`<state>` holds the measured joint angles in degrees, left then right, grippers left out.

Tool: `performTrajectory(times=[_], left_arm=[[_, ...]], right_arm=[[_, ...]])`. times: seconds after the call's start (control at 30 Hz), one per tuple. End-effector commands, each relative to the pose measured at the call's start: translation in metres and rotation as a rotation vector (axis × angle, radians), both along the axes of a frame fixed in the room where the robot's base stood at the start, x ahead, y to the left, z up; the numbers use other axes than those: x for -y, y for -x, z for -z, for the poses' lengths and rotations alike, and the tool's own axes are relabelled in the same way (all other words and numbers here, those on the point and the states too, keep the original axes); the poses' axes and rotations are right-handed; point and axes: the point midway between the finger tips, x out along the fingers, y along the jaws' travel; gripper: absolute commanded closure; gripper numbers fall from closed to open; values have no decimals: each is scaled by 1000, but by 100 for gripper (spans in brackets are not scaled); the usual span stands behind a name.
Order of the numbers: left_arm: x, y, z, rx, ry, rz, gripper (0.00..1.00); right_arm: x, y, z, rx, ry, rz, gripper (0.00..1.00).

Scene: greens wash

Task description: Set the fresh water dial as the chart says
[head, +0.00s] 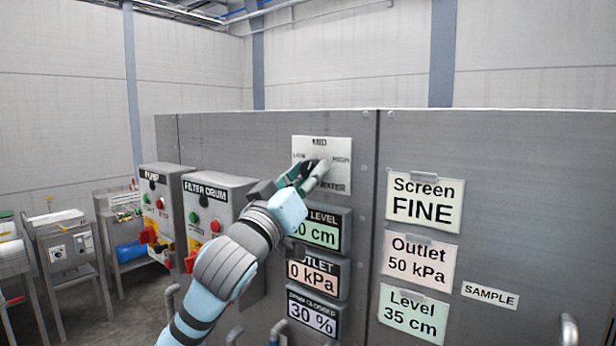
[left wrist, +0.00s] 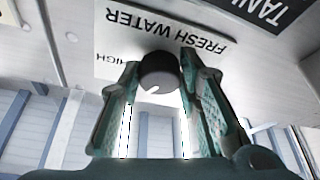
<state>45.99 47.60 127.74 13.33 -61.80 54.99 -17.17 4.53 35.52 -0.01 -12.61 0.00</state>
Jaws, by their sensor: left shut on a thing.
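The fresh water dial's white plate (head: 342,150) is on the grey panel, marked LOW, MID and HIGH. In the left wrist view the dial (left wrist: 160,72) is a round dark knob. Its white mark points down and left in that upside-down view; HIGH is printed to its left. My left gripper (head: 316,170) reaches the plate, and its two fingers (left wrist: 160,88) are shut on the knob from both sides. They hide most of the knob in the head view. I see cards reading Screen FINE (head: 425,201), Outlet 50 kPa (head: 417,262) and Level 35 cm (head: 412,314). My right gripper is not in view.
Below the dial are readouts for level (head: 325,233), outlet 0 kPa (head: 317,273) and 30 % (head: 312,313). The PUMP box (head: 155,179) and FILTER DRUM box (head: 208,199) stand to the left. A SAMPLE label (head: 489,295) is at the lower right.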

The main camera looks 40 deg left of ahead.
Motion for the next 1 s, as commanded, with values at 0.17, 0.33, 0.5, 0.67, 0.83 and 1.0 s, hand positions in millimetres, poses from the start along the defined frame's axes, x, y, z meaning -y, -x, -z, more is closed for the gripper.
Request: performTrajectory(times=[0.17, 0.33, 0.5, 0.67, 0.83, 1.0], left_arm=[[2, 0, -3, 6, 148, 2, 97], [2, 0, -3, 9, 273, 2, 97], [3, 0, -4, 10, 362, 1, 97], [3, 0, -3, 11, 413, 1, 97], [3, 0, -3, 13, 435, 1, 97], [3, 0, -3, 12, 438, 0, 97]], right_arm=[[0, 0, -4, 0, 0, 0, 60], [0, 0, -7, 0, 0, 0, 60], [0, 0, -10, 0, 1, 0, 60], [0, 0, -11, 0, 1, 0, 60], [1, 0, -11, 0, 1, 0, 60], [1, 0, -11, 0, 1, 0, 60]])
